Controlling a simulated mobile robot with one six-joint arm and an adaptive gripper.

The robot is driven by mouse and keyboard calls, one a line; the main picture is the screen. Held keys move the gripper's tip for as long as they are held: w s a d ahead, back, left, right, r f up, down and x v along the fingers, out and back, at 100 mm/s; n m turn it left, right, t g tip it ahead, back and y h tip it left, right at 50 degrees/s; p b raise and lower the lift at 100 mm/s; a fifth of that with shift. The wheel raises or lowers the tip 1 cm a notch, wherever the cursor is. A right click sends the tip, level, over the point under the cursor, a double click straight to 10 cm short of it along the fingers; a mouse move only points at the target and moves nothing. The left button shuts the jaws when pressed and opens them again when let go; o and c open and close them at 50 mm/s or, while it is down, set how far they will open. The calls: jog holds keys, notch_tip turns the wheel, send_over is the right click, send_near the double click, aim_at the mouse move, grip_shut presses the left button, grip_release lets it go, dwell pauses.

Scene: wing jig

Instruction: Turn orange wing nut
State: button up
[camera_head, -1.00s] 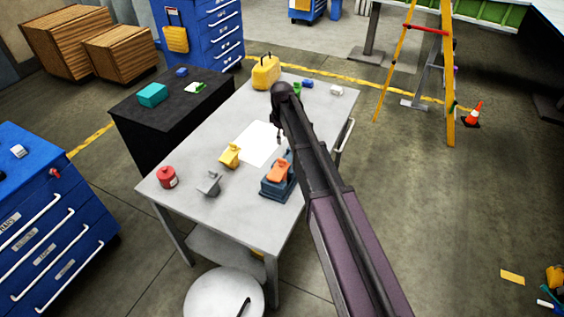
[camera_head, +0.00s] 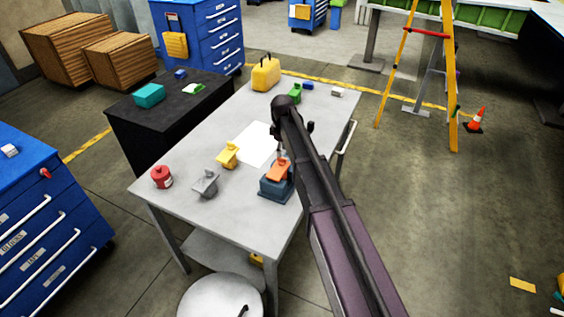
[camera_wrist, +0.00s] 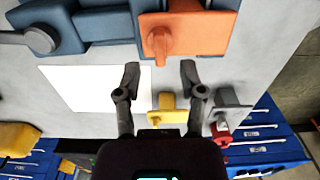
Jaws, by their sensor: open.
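The orange wing nut (camera_head: 279,168) sits on a blue jig block (camera_head: 268,188) at the right edge of the grey table. In the wrist view the orange wing nut (camera_wrist: 205,32) shows at the top, a flat plate with a raised wing, beside the blue jig (camera_wrist: 108,26). My gripper (camera_wrist: 160,70) is open and empty, its two fingertips apart and just short of the orange part in the picture. I cannot tell its height above the jig. In the head view my arm hides most of the gripper (camera_head: 281,145).
A white sheet (camera_head: 252,150), a yellow part (camera_head: 229,154), a grey part (camera_head: 206,183) and a red can (camera_head: 161,177) are on the table (camera_head: 190,150). A yellow case (camera_head: 265,74) stands at the back. A round stool (camera_head: 220,300) is in front.

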aim_at(282, 160)
jog(key=shift+f+b, duration=1.65)
jog(key=shift+f, duration=0.35)
grip_shut()
